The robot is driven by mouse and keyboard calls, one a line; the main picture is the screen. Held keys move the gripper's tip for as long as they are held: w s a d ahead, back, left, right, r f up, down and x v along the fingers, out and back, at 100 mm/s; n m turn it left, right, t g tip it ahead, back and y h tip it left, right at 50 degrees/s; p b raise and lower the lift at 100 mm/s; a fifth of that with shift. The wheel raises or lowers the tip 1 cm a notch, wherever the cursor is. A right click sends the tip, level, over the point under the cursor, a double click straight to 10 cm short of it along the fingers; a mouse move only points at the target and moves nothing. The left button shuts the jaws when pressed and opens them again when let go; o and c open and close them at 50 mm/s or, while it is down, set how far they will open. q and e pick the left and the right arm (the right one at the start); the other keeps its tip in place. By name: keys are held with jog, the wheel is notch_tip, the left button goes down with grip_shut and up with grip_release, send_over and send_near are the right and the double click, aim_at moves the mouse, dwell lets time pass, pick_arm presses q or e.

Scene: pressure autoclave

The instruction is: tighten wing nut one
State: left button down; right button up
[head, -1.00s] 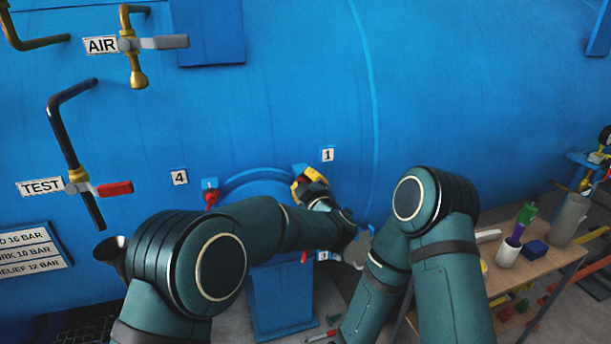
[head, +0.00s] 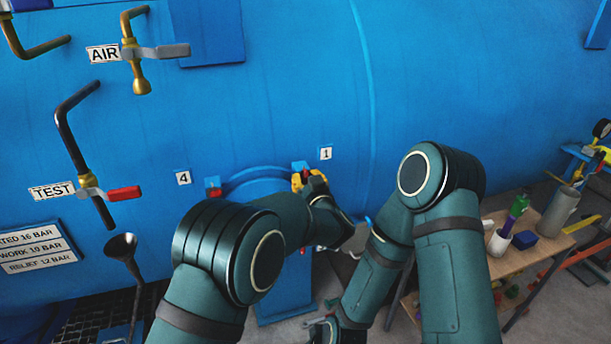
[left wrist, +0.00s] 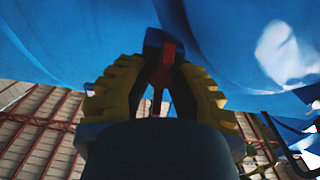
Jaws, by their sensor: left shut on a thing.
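My left gripper (head: 303,180) has yellow fingers and is at the upper right of the round blue door (head: 256,180), just below the label 1 (head: 325,153). In the left wrist view its two yellow fingers (left wrist: 160,75) are closed on a red piece, wing nut one (left wrist: 167,62), set against a dark blue lug (left wrist: 155,38). Another red nut (head: 212,186) shows at the door's upper left, near the label 4 (head: 183,177). My right arm comes down at the right; its gripper is out of view.
The AIR valve (head: 140,52) and TEST valve (head: 88,190) are on the left of the blue vessel wall (head: 300,80). A funnel (head: 121,245) stands below.

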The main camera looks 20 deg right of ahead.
pick_arm(q)
jog(key=shift+r+m, duration=0.2)
jog(key=shift+m, duration=0.1)
jog(key=c, duration=0.8)
grip_release()
jog(key=shift+w+f, duration=0.1)
jog(key=shift+f, duration=0.05)
notch_tip(320, 180, up, 10)
jog(key=shift+r, duration=0.1)
